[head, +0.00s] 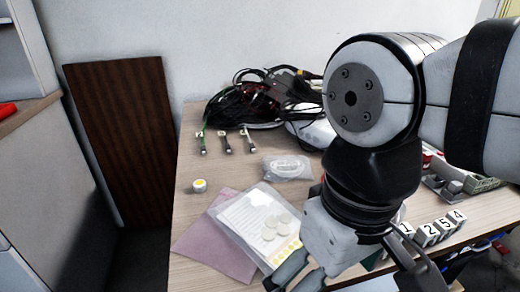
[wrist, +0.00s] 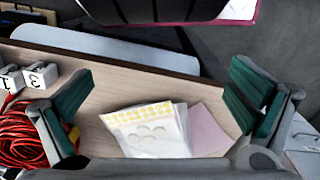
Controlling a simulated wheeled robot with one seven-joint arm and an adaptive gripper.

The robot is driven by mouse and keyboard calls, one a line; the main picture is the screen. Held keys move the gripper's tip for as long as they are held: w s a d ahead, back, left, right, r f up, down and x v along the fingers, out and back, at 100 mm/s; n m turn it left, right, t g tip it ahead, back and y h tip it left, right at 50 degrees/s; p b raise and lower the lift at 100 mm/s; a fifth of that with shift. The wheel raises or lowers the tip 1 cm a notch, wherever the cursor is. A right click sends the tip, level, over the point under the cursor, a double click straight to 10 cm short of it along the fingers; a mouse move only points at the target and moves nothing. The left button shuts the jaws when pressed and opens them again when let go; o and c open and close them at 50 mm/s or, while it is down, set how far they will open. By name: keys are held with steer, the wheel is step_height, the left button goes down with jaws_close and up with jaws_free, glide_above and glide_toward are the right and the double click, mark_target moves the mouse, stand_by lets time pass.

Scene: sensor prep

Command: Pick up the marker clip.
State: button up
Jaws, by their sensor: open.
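Several small white blocks with black digits (head: 428,232) stand in a row on the table, right of my gripper in the head view. Two of them (wrist: 40,76) show at the left edge of the wrist view, outside my left finger. Three small clip-ended leads (head: 226,144) lie at the back left of the table. I cannot tell for sure which of these is the marker clip. My gripper (head: 352,276) is over the table's front part. In the wrist view its green-padded fingers (wrist: 160,85) are wide apart with nothing between them.
Below lie a clear bag with a sheet and pale discs (head: 235,225) and a pink sheet (head: 200,252). A red cable coil (wrist: 22,138) is at the wrist view's left. A black cable heap (head: 240,105) fills the back.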

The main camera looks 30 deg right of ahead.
steer(key=shift+c, duration=0.6)
steer(key=c, duration=1.6)
steer(key=shift+c, duration=0.2)
